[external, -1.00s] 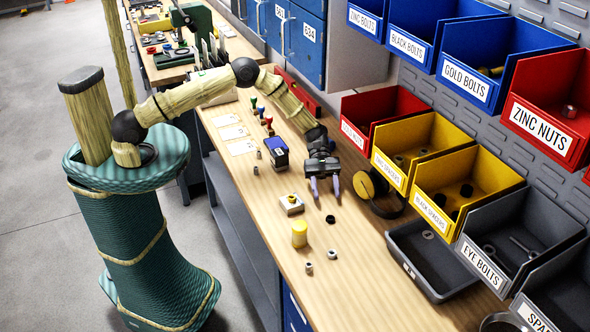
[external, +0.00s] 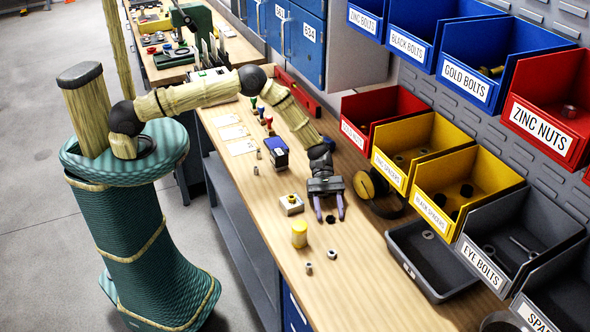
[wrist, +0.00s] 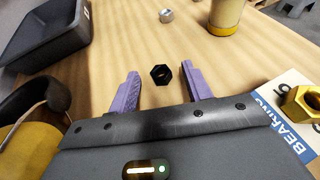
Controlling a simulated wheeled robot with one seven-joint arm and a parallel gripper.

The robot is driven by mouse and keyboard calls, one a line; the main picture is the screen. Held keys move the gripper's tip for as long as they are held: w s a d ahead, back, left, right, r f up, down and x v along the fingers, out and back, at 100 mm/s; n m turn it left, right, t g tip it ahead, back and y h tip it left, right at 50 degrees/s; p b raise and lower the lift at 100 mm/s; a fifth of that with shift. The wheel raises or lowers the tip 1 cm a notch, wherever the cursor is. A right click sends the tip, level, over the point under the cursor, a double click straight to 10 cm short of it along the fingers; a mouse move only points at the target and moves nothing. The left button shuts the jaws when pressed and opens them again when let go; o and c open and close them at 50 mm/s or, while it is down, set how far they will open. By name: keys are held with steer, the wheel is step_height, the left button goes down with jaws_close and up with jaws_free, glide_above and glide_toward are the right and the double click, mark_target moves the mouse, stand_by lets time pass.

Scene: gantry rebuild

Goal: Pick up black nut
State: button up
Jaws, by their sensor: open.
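The black nut (wrist: 161,74) lies flat on the wooden workbench. In the wrist view it sits between and slightly beyond the two purple fingertips, with a gap on each side. In the external view the black nut (external: 331,219) is a small dark spot at the fingertips of my gripper (external: 329,216). My gripper also shows in the wrist view (wrist: 158,78); it is open and empty, its fingers pointing at the nut. I cannot tell how high the fingertips are above the bench.
A yellow cylinder (external: 299,234) and small metal nuts (external: 308,267) stand nearby on the bench. A brass nut on a bearing card (wrist: 303,103) is at right in the wrist view. A grey tray (external: 436,292) and a black-and-yellow roll (external: 366,187) lie to the right.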

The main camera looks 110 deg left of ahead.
steer(key=shift+c, duration=0.2)
stand_by(0.3)
steer(key=c, duration=1)
steer(key=shift+r, duration=0.1)
step_height(320, 180, up, 10)
steer(key=b, duration=0.2)
steer(key=shift+b, duration=0.35)
